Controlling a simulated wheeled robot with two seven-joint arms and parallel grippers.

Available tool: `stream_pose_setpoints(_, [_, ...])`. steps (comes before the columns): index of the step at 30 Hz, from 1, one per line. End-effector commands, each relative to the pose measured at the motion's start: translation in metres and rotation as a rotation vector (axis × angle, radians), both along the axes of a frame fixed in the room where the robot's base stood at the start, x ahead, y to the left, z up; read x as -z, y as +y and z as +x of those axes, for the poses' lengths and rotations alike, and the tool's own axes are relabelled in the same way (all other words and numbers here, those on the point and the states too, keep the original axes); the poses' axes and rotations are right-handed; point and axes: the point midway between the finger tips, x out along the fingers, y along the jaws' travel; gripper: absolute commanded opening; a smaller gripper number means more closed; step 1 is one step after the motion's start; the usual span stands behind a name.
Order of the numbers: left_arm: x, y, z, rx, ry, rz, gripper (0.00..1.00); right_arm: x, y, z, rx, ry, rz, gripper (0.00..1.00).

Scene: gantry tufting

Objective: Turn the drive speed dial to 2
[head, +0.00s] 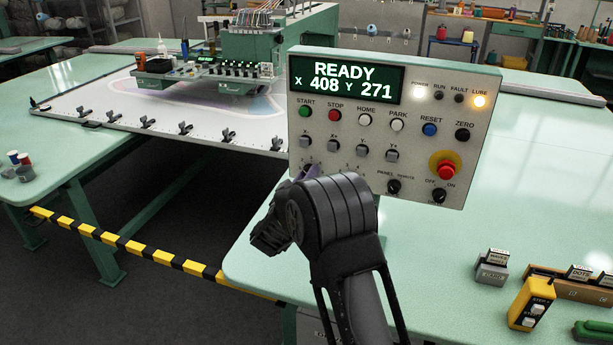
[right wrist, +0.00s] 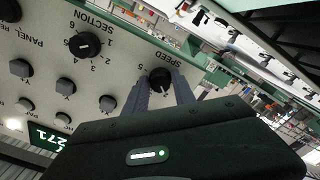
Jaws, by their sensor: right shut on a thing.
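The control panel (head: 475,140) stands on the green table, its display reading READY, X 408, Y 271. The black speed dial (right wrist: 160,78) is at the panel's lower left; in the head view its top (head: 308,168) shows just above my fingers. My right gripper (right wrist: 161,92) is shut on the speed dial, with one finger on each side of it. In the head view the right gripper (head: 302,173) is mostly hidden behind my wrist. A 5 shows beside the dial, but I cannot tell which number its pointer is at. My left gripper is not in view.
The section dial (right wrist: 83,45) sits beside the speed dial. The panel switch (head: 393,186), grey jog buttons (head: 391,155) and red emergency button (head: 446,170) are close by. A yellow pendant (head: 530,303) and a grey block (head: 491,270) lie on the table at right.

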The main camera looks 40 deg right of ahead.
Motion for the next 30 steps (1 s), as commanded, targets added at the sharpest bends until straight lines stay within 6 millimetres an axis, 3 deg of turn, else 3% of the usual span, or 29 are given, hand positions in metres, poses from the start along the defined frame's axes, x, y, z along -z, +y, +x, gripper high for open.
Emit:
stream_pose_setpoints(8, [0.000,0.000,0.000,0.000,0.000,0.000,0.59,0.000,0.000,0.000,-0.001,-0.001,0.000,0.53])
stream_pose_setpoints(20, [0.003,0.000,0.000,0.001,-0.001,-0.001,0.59,0.001,0.007,-0.004,-0.002,0.000,0.002,0.53])
stream_pose_setpoints(30, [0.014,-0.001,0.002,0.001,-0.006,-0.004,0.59,0.001,0.050,-0.034,-0.003,-0.001,0.002,0.53])
